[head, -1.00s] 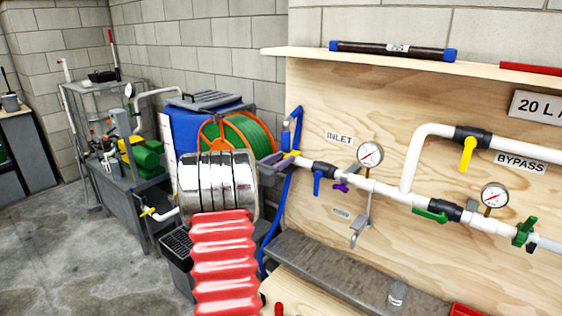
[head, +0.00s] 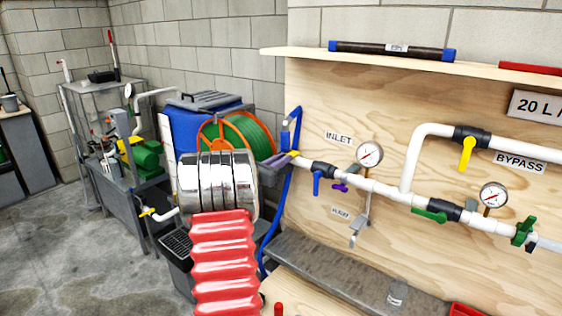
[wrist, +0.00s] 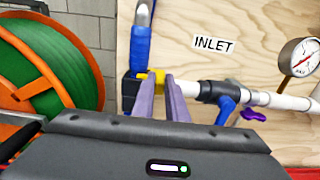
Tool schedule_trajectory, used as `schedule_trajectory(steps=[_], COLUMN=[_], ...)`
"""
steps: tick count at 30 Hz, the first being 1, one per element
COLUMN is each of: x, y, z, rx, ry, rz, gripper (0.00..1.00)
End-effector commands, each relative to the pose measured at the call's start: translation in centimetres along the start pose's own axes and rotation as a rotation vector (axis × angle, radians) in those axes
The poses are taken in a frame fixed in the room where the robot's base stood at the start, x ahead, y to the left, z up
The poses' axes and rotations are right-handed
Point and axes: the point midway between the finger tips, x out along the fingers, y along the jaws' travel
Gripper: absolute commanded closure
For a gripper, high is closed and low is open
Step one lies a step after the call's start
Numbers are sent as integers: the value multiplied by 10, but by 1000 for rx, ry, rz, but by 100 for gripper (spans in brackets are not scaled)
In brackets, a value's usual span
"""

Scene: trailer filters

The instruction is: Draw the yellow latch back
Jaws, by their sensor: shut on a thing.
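The yellow latch (wrist: 159,75) shows as a small yellow piece at the hose coupling on the left end of the white inlet pipe. In the head view the latch (head: 294,153) is a tiny yellow spot, mostly covered. My gripper (wrist: 161,82) has its two purple fingers closed on the latch, with the tips hiding part of it. My gripper (head: 287,157) also shows in the head view, reaching the coupling from the left. The blue hose (wrist: 141,42) bends above the coupling.
A blue-handled valve (head: 318,180), a purple handle (head: 340,186) and a gauge (head: 370,154) sit close right of the coupling. A green hose reel (wrist: 45,70) stands at left. A grey ledge (head: 330,275) runs below the pipe. The plywood around the INLET label is clear.

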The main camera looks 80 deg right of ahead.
Motion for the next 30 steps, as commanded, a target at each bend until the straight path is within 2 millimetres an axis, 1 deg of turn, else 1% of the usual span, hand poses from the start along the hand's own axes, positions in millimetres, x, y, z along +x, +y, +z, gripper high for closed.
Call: schedule_trajectory(steps=[1, 2, 6, 9, 17, 18, 25, 30], x=[-1, -1, -1, -1, -1, -1, 0, 0], y=[3, 1, -14, -20, -21, -21, -21, -22], z=[1, 2, 1, 2, 1, 1, 1, 1], rx=[0, 0, -1, 0, 0, 0, 0, 0], ry=[-1, -1, -1, -1, -1, -1, 0, 0], rz=[11, 10, 7, 7, 5, 5, 4, 3], gripper=[100, 100, 100, 100, 100, 85, 69, 69])
